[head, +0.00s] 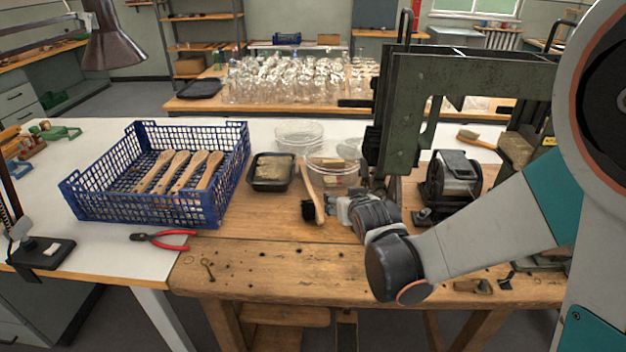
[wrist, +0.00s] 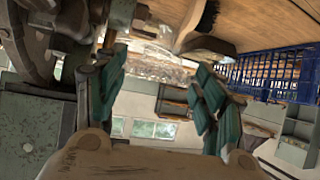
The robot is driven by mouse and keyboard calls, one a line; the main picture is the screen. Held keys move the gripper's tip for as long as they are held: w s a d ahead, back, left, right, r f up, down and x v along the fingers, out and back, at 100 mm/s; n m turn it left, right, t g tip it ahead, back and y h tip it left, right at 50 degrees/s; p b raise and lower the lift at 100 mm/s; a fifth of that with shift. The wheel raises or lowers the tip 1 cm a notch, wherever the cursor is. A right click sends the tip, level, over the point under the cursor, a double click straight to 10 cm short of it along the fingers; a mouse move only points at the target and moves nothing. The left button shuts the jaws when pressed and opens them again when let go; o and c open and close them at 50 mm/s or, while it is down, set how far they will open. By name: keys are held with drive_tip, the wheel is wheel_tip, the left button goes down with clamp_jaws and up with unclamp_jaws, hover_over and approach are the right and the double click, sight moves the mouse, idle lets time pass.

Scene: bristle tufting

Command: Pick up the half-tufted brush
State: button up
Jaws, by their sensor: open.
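The half-tufted brush shows in the head view as a pale wooden handle (head: 312,190) with a dark bristle tuft beside its near end, on the wooden bench. In the wrist view, a wooden piece with dark bristles (wrist: 207,17), which looks like this brush, is at the top, beyond the fingertips. My gripper (head: 338,207) is just right of the brush in the head view, low over the bench. Its teal fingers (wrist: 160,88) are spread apart in the wrist view with nothing between them. The head view does not clearly show the fingertips.
A blue crate (head: 150,212) with several wooden handles stands left. A black tray (head: 270,183) and clear bowls (head: 299,136) are behind the brush. A green machine frame (head: 405,120) rises close behind my gripper. Red pliers (head: 163,238) lie in front of the crate.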

drive_tip(key=n+t+y, duration=0.1)
drive_tip(key=y, duration=0.1)
approach(312, 204)
drive_tip(key=shift+h, duration=0.3)
drive_tip(key=x, duration=0.3)
drive_tip(key=f+x, duration=0.1)
drive_tip(key=x, duration=0.2)
drive_tip(key=shift+w+a+f+p, duration=0.1)
drive_tip(key=shift+a+p, duration=0.05)
drive_tip(key=shift+p, duration=0.2)
drive_tip(key=shift+r+b+x, duration=0.25)
drive_tip(key=shift+b+x, duration=0.4)
drive_tip(key=shift+x, duration=0.8)
drive_tip(key=shift+r+b+x, duration=0.2)
drive_tip(key=shift+b+x, duration=0.45)
drive_tip(key=shift+x, duration=0.85)
drive_tip(key=shift+w+a, duration=0.1)
drive_tip(key=shift+w, duration=0.1)
drive_tip(key=shift+r, duration=0.1)
drive_tip(key=c, duration=1.2)
